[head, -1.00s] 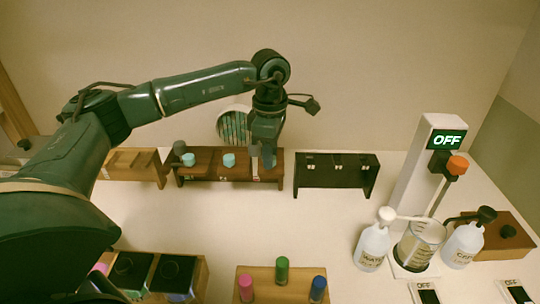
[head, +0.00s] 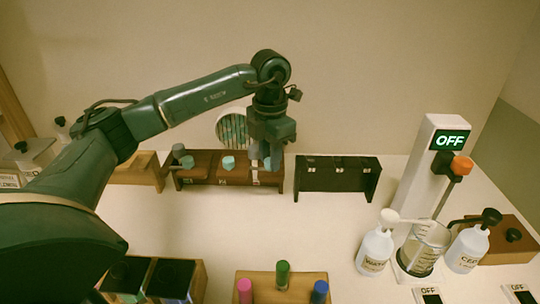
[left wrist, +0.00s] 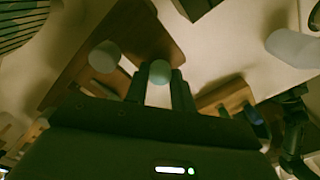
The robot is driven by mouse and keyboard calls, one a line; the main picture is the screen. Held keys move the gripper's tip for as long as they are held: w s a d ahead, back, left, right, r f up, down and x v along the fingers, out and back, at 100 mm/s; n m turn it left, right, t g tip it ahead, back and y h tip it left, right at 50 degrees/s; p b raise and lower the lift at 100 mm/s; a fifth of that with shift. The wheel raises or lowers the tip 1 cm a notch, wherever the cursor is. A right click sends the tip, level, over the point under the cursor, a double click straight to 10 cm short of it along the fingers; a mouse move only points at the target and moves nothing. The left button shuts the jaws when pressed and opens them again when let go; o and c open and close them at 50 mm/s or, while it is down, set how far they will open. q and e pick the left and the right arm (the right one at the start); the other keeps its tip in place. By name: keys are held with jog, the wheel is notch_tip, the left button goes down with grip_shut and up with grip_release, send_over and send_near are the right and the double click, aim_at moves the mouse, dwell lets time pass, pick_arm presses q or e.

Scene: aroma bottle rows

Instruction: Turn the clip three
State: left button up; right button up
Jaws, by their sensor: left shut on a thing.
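The dark brown rack (head: 207,180) stands at the back of the table with numbered positions along its front. My left gripper (head: 264,160) is over the rack's right-hand position, pointing down. It is shut on a teal knob, which shows between the fingers in the left wrist view (left wrist: 159,72); I take this as clip three. In the head view the fingers mostly hide that knob. The clip's own number is not legible. My right gripper is not in view.
A black rack (head: 336,173) stands just right of the brown one. At the right are an "OFF" display stand (head: 414,185), a beaker (head: 420,252) and two bottles. Coloured vials (head: 282,275) stand in a wooden holder in front. The table's middle is clear.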

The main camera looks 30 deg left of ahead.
pick_arm(q)
jog(key=shift+n, duration=0.7)
jog(key=shift+w+r, duration=0.1)
jog(key=o, duration=1)
notch_tip(320, 180, up, 13)
jog(key=shift+r, duration=0.1)
dwell(0.4)
